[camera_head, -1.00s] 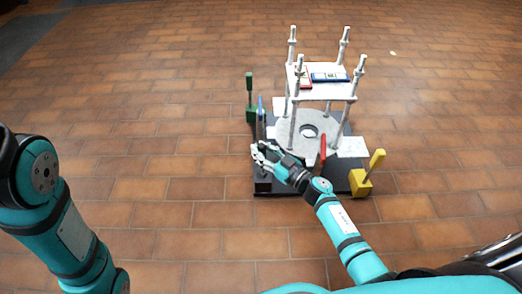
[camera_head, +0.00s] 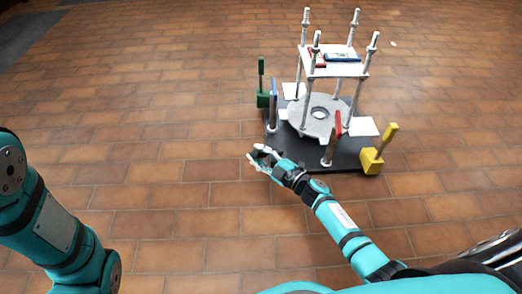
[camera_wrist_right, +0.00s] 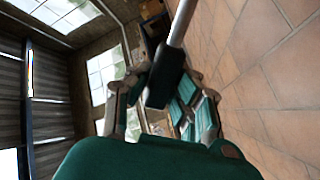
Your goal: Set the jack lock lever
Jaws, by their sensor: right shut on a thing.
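My right gripper (camera_head: 262,158) is in front of the left front edge of the dark base plate (camera_head: 300,158). In the right wrist view, a black grip piece (camera_wrist_right: 163,85) on a silver rod (camera_wrist_right: 181,22) lies between my right fingers, which are shut on it. The rod's far end is out of view, so I cannot tell where it attaches. A red lever (camera_head: 338,124) stands near the plate's front. A blue lever (camera_head: 272,108) stands at its left. Green (camera_head: 261,68) and yellow (camera_head: 389,135) levers sit on blocks. My left gripper is out of view.
A grey ring flange (camera_head: 298,122) lies on the plate among white posts (camera_head: 361,90). The posts carry a white shelf (camera_head: 335,67) with small red and blue items. Open brown tile floor (camera_head: 150,110) surrounds the plate.

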